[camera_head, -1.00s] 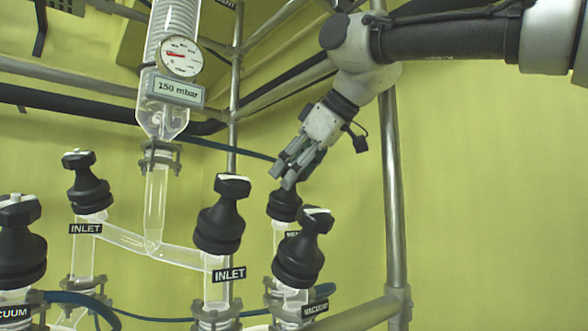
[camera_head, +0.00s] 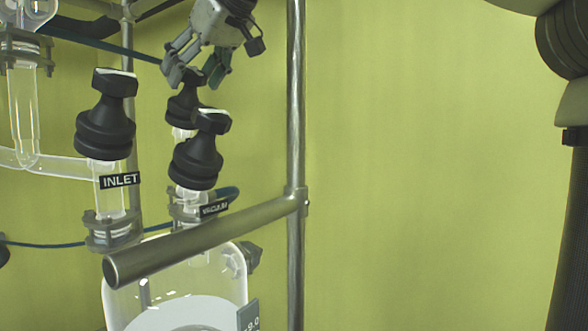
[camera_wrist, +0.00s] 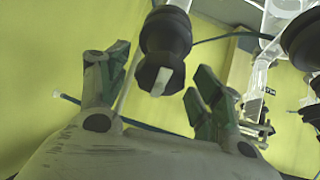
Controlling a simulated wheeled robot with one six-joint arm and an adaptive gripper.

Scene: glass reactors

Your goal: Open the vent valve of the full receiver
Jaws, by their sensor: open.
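The rear black valve (camera_head: 186,108) stands behind the vacuum valve in the head view; its own label is hidden there. In the wrist view, that black valve knob (camera_wrist: 165,45) with a white mark lies between and beyond my fingertips. My gripper (camera_head: 194,80) is open and empty, pointing down just above the knob; its fingers (camera_wrist: 158,70) flank the knob in the wrist view. I cannot tell whether they touch it. A glass receiver (camera_head: 120,296) with pale contents stands below the valves, with a partly cut-off number tag.
The valve labelled VACUUM (camera_head: 197,160) stands close in front of the rear valve. The INLET valve (camera_head: 105,125) is to the left. A metal rail (camera_head: 200,240) and an upright post (camera_head: 296,130) frame the valves.

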